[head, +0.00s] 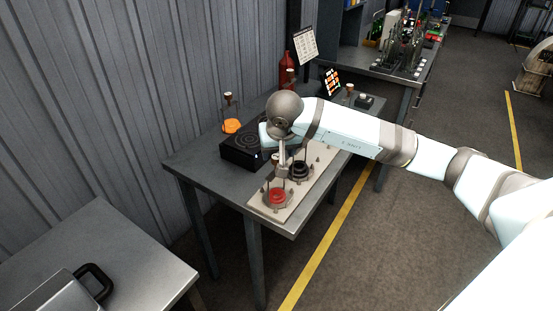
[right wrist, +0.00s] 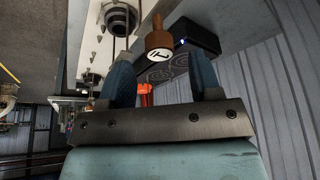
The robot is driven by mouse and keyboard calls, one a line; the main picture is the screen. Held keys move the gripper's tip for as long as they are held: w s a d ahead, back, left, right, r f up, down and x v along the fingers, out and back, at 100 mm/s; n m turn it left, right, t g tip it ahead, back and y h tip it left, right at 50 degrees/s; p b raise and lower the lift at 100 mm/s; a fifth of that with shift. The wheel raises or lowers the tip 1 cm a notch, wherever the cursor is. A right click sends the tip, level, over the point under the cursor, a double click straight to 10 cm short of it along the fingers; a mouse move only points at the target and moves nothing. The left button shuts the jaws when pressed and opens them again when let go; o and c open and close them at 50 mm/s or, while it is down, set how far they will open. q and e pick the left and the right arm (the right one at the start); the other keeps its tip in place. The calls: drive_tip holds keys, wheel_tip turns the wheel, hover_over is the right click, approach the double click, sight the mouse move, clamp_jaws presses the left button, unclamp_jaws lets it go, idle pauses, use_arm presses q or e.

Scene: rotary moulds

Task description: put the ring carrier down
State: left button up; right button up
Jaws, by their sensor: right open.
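My right gripper (head: 283,168) is over the pale plate (head: 262,203) on the table. In the right wrist view the gripper (right wrist: 160,60) is open, its blue fingers apart. A brown knob with a white marked top (right wrist: 158,42) shows just beyond and between the fingertips, with nothing gripped. It looks like a ring carrier's knob, with a thin rod running from it. A red ring (head: 277,197) sits at the plate's near end, and thin rods rise by it. The gripper hides part of this spot, so I cannot tell which ring the knob belongs to. My left gripper is out of view.
A dark round mould (head: 301,171) stands on the plate beside the gripper. A black box with ring marks (head: 240,152) and a knobbed carrier with an orange piece (head: 231,125) are to the left. A red bottle (head: 286,68) stands behind. The table's front left (head: 205,172) is bare.

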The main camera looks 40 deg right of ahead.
drive_tip(key=d+v, duration=0.1)
drive_tip(key=v, duration=0.5)
drive_tip(key=s+a+f+m+y, duration=0.2)
drive_tip(key=s+a+m+y, duration=0.2)
drive_tip(key=a+m+y, duration=0.4)
drive_tip(key=s+a+f+m+y, duration=0.25)
drive_tip(key=a+m+y, duration=0.35)
drive_tip(key=a, duration=0.4)
drive_tip(key=s+a+f+m+y, duration=0.2)
drive_tip(key=s+a+m+y, duration=0.2)
drive_tip(key=a+m+y, duration=0.35)
drive_tip(key=d+f+m+t+h, duration=0.3)
drive_tip(key=f+m+t+h, duration=0.25)
drive_tip(key=m, duration=0.75)
drive_tip(key=d+f+m+t+h, duration=0.2)
drive_tip(key=f+m+t+h, duration=0.4)
drive_tip(key=m, duration=0.8)
drive_tip(key=s+d+f+m+g+h, duration=0.1)
drive_tip(key=s+f+m+g+h, duration=0.1)
drive_tip(key=s+f+m, duration=0.4)
drive_tip(key=s+d+f+m+g+h, duration=0.2)
drive_tip(key=s+f+m+g+h, duration=0.1)
drive_tip(key=s+f+m, duration=0.4)
wheel_tip(320, 180, down, 3)
drive_tip(key=m, duration=0.3)
drive_tip(key=shift+d, duration=0.25)
